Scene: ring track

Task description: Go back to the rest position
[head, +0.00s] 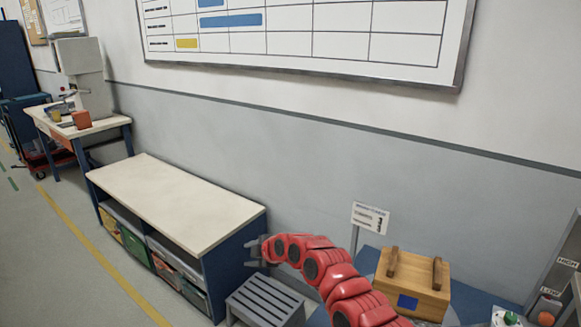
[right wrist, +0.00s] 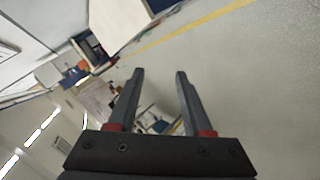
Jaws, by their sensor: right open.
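My right gripper (head: 254,252) is at the end of my red right arm in the head view, beside the near right end of the low bench and above a grey slatted stool. In the right wrist view its two dark fingers (right wrist: 160,74) stand apart with nothing between them. My left gripper does not show in either view.
A low bench (head: 180,198) with bins beneath stands along the wall. The grey slatted stool (head: 265,299) is at its near end. A wooden box (head: 413,285) with two handles sits on a blue surface at right. A workbench (head: 45,122) stands far left.

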